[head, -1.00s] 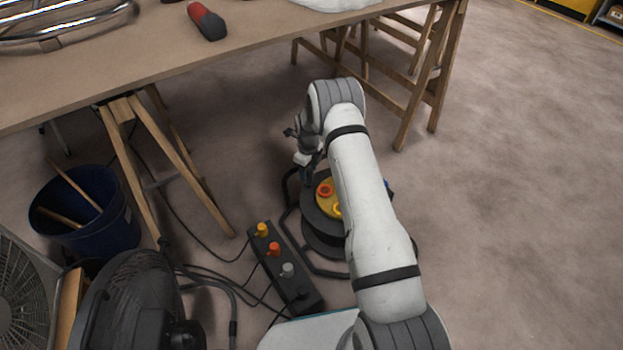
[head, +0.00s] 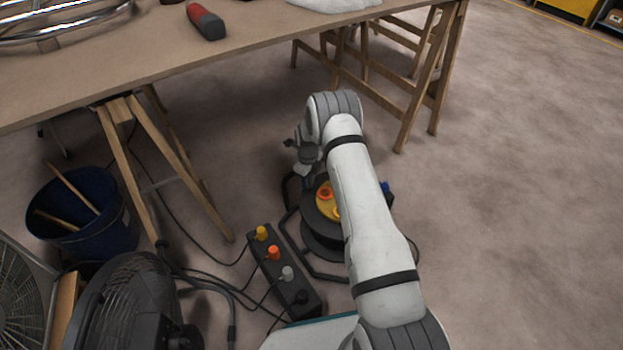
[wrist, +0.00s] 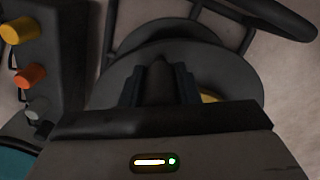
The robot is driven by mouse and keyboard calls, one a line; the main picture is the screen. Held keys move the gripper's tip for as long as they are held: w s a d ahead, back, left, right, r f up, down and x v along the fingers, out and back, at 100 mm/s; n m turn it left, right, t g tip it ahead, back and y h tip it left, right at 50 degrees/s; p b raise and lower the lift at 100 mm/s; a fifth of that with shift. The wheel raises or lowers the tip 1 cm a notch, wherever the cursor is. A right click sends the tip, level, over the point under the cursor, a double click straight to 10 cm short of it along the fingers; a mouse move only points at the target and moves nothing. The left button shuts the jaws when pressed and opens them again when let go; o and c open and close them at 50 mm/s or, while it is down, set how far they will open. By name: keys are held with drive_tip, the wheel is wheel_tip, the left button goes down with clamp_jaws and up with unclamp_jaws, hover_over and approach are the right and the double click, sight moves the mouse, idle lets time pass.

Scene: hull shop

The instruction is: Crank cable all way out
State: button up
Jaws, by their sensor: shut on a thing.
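The cable reel (head: 322,235) stands on the floor in a black tubular frame, a dark drum with a yellow hub (head: 324,208) carrying orange sockets. My arm covers its right part in the head view. My gripper (head: 302,172) is at the reel's far left side. In the wrist view my gripper (wrist: 160,82) is shut on a dark upright crank handle (wrist: 159,72), in front of the grey drum disc (wrist: 232,78). How much cable is on the drum cannot be told.
A power strip (head: 283,272) with yellow, orange and grey plugs lies left of the reel, cables running from it. A fan (head: 125,305), a blue bucket (head: 90,235) and a trestle leg (head: 180,160) stand further left. The workbench (head: 250,50) is behind. Floor at right is clear.

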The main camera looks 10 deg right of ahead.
clamp_jaws()
drive_tip(key=shift+d, duration=0.4)
drive_tip(key=shift+a, duration=0.35)
drive_tip(key=shift+s+a, duration=0.15)
drive_tip(key=shift+s+n, duration=0.15)
drive_tip(key=shift+n, duration=0.15)
